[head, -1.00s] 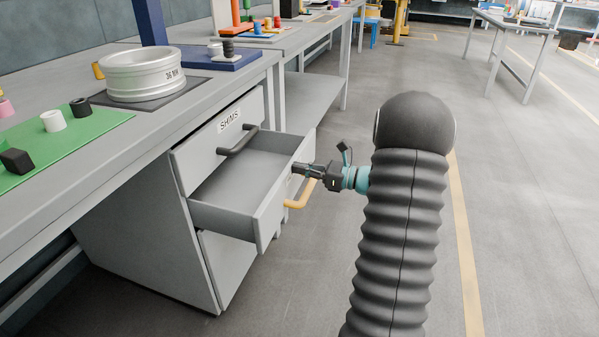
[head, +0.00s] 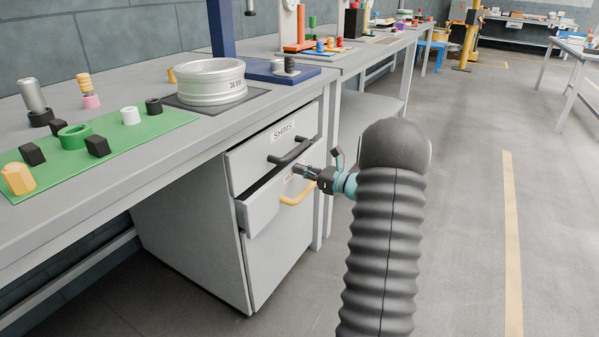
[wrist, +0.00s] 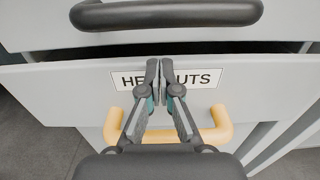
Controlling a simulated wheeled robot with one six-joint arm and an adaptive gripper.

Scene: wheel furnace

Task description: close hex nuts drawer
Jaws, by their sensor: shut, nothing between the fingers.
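The hex nuts drawer (head: 262,205) is the middle drawer with a yellow handle (head: 298,194). It stands slightly out from the cabinet, with a dark gap above its front. In the wrist view its grey front (wrist: 70,88) carries a label (wrist: 208,78) reading "HE…UTS", partly hidden by my fingers. My gripper (head: 300,171) is shut and empty, with its fingertips at the drawer front over the label, above the yellow handle. It also shows in the wrist view (wrist: 159,70). I cannot tell for certain whether the tips touch the front.
The SHIMS drawer (head: 240,168) with its black handle (head: 289,154) is directly above and looks shut. A lower drawer front (head: 270,265) is below. The workbench (head: 150,150) holds a wheel (head: 211,88) and a green mat (head: 175,117). Open floor (head: 460,250) lies to the right.

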